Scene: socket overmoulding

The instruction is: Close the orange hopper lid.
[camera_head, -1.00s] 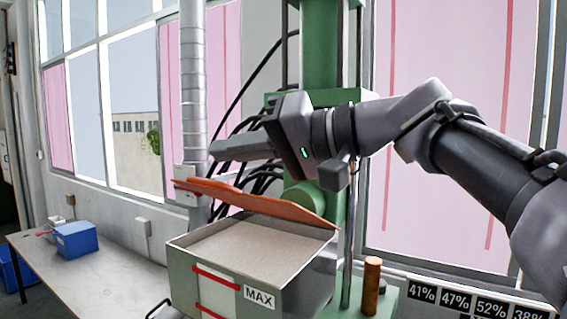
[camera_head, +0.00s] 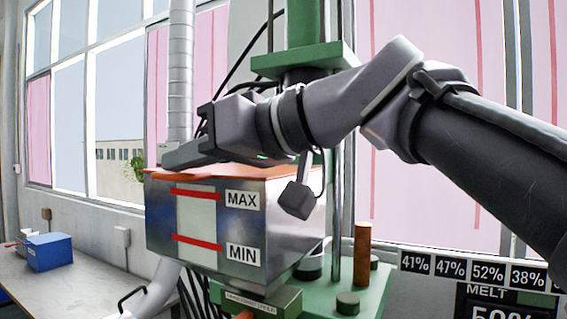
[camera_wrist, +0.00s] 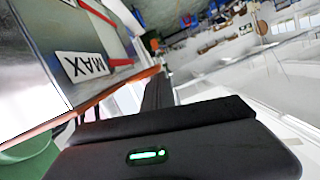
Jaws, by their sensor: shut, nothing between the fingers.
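The orange hopper lid (camera_head: 222,172) lies flat across the top of the grey metal hopper (camera_head: 268,215) in the head view. Its orange edge also shows in the wrist view (camera_wrist: 108,97). My gripper (camera_head: 180,156) is shut and empty, held level over the lid's left part. It is at or very near the lid's surface; I cannot tell whether it touches. The hopper's contents are hidden under the lid. The MAX label (camera_head: 242,199) and MIN label (camera_head: 243,255) face me on the hopper's front.
A green machine column (camera_head: 305,60) stands behind the hopper. A copper-coloured post (camera_head: 362,250) is to its right. A workbench with a blue box (camera_head: 49,251) is at the left. A grey pipe (camera_head: 180,70) rises behind my gripper.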

